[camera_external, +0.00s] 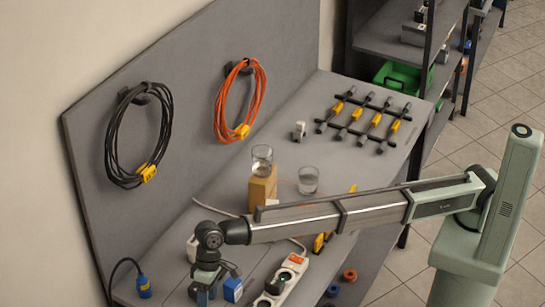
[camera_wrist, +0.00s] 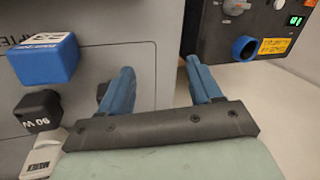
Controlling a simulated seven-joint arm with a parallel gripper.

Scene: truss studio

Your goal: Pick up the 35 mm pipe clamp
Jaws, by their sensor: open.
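I cannot make out for sure which thing is the 35 mm pipe clamp in either view. My gripper (camera_external: 204,292) is low over the near left part of the bench, at the bottom of the external view. In the wrist view its two blue fingers (camera_wrist: 160,66) stand apart with only a grey surface between them, so it is open and empty. A small dark thing (camera_wrist: 102,90) is partly hidden behind the left finger; I cannot tell what it is. A blue block (camera_wrist: 43,62), a black block marked 90 W (camera_wrist: 37,112) and a white block (camera_wrist: 42,150) are left of the fingers.
A dark box with a blue socket (camera_wrist: 245,47) stands right of the fingers. A white power strip (camera_external: 283,282) and a blue block (camera_external: 233,290) lie right of my gripper. A glass (camera_external: 262,158) stands on a wooden block (camera_external: 262,190); another glass (camera_external: 308,180) is beside it.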

